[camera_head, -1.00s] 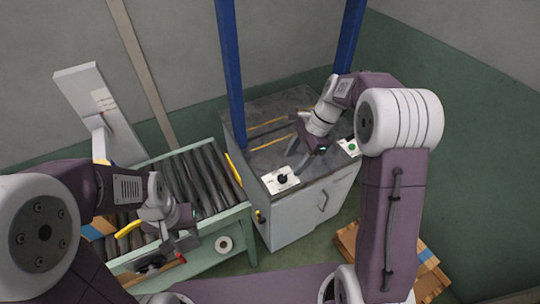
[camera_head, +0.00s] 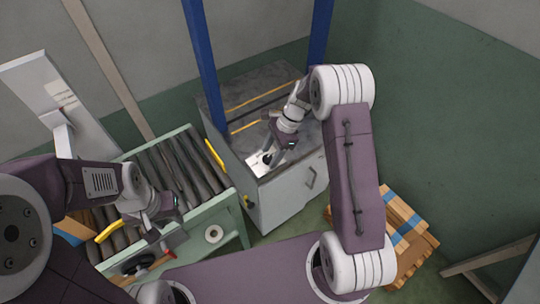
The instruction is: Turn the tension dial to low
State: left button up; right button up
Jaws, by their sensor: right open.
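The tension dial (camera_head: 266,157) is a small black knob on a white plate (camera_head: 256,168) at the front left corner of the grey cabinet top. My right gripper (camera_head: 273,156) is open and points down at the dial, with its fingers right beside it. I cannot tell whether they touch the dial. The fingers partly cover the plate, so the dial's pointer and markings cannot be read. My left gripper (camera_head: 160,243) hangs at the lower left in front of the roller conveyor, away from the dial. Its jaw state is unclear.
Blue posts (camera_head: 200,65) rise from the cabinet (camera_head: 285,197). A green-framed roller conveyor (camera_head: 180,165) with a yellow handle (camera_head: 214,153) stands left of it. A tape roll (camera_head: 213,234) is on the conveyor's side.

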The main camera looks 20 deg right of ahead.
jog(key=shift+w+a+f, duration=0.1)
jog(key=shift+a+f, duration=0.05)
jog(key=shift+f, duration=0.25)
jog(key=shift+c, duration=0.3)
grip_shut()
